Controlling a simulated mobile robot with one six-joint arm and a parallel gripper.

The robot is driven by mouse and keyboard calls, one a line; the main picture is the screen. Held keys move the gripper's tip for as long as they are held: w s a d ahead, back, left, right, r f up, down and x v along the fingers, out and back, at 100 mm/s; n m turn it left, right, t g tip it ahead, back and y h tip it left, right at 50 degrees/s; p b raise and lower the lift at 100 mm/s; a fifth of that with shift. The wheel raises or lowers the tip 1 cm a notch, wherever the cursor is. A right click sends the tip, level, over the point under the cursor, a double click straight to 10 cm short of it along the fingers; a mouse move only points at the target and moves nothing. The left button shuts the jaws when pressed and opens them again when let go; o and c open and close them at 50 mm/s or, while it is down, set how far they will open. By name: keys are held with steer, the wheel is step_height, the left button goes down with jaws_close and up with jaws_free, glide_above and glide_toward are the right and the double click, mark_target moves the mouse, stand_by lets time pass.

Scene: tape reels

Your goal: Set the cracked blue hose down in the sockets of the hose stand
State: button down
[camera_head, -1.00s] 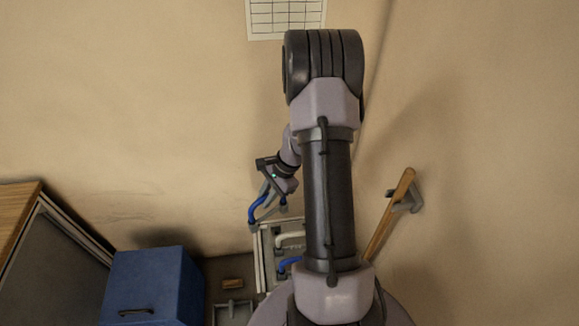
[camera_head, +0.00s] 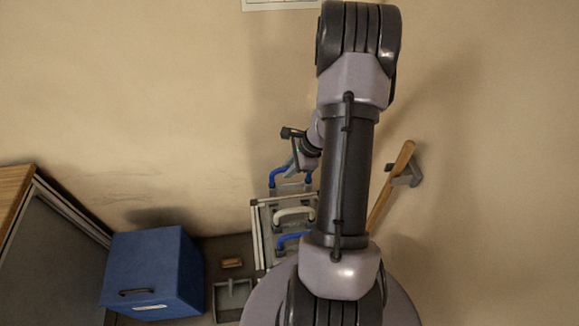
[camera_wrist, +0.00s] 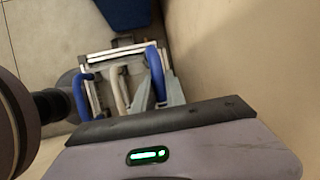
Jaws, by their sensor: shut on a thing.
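In the wrist view, this hose (camera_wrist: 155,72) lies between the grey fingers (camera_wrist: 157,92). Its crack is too small to make out. A white hose (camera_head: 291,212) and a second blue hose (camera_head: 290,238) sit nearer on the stand; they also show in the wrist view as white (camera_wrist: 118,92) and blue (camera_wrist: 79,98). I cannot tell whether the held hose's ends touch the sockets; my arm hides the stand's right side.
A blue box (camera_head: 150,268) stands on the floor at left, beside a wood-topped cabinet (camera_head: 50,250). A grey tray (camera_head: 232,297) and a small brown block (camera_head: 232,263) lie between box and stand. A wooden handle (camera_head: 392,186) leans at right. The wall is close behind.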

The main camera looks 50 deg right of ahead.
step_height(320, 180, down, 8)
steer(key=b, duration=0.5)
steer(key=shift+r+b, duration=0.15)
steer(key=shift+b, duration=0.15)
steer(key=shift+a+b, duration=0.1)
steer(key=shift+b, duration=0.2)
steer(key=shift+f, duration=0.3)
stand_by(0.4)
steer(key=shift+f+b, duration=0.6)
steer(key=shift+b, duration=0.25)
steer(key=shift+f, duration=0.15)
